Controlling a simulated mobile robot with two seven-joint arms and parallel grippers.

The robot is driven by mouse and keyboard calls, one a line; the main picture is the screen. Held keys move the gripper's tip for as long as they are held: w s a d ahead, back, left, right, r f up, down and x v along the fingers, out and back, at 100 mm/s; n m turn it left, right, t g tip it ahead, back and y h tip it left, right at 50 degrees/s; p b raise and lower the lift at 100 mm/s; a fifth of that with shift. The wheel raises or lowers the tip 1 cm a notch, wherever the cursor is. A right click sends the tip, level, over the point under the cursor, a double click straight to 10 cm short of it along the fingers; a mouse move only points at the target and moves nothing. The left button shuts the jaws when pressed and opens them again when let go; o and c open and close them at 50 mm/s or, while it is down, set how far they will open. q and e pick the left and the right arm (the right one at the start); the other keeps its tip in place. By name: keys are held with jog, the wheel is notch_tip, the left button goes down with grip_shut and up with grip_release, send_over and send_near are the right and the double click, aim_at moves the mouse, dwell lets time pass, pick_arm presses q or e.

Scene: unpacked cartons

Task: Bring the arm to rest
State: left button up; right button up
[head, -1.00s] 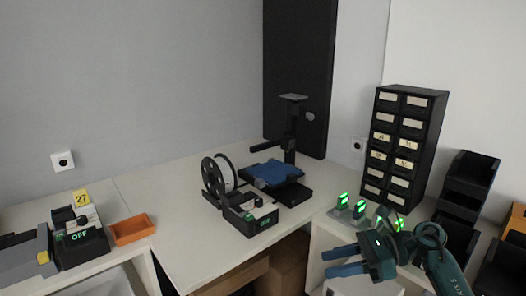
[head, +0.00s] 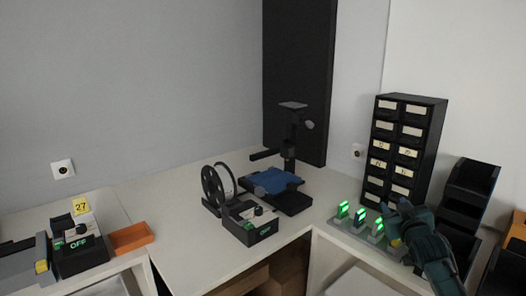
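My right arm comes in from the lower right, and its dark teal gripper (head: 404,220) is beside the right end of a row of small devices with green lit displays (head: 359,217). The gripper points away from me and its fingers are mostly hidden by its own body, so I cannot tell whether they are open or shut, or whether they touch the row. A small yellow patch shows just below it. My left gripper is not in view.
A black drawer cabinet (head: 402,150) stands behind the gripper, with stacked black bins (head: 468,190) to its right. A 3D printer with a blue bed (head: 270,181) and a filament spool (head: 217,184) stand left on the table. An orange tray (head: 131,238) lies far left.

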jog(key=s+a+f+n+g+y, duration=0.1)
jog(key=s+a+f+g+y, duration=0.1)
jog(key=s+a+f, duration=0.7)
jog(key=s+a+f+n+g+y, duration=0.15)
jog(key=s+a+f, duration=0.25)
jog(key=s+f, duration=0.7)
jog(key=s+a+f+m+g+y, duration=0.1)
jog(key=s+a, duration=0.3)
jog(key=s, duration=0.5)
jog(key=s+a+f+m+g, duration=0.1)
jog(key=s+a+f, duration=0.3)
jog(key=s, duration=0.6)
jog(key=shift+s+a+f+g+y, duration=0.15)
jog(key=shift+s+f+g+y, duration=0.05)
jog(key=shift+f+g+y, duration=0.2)
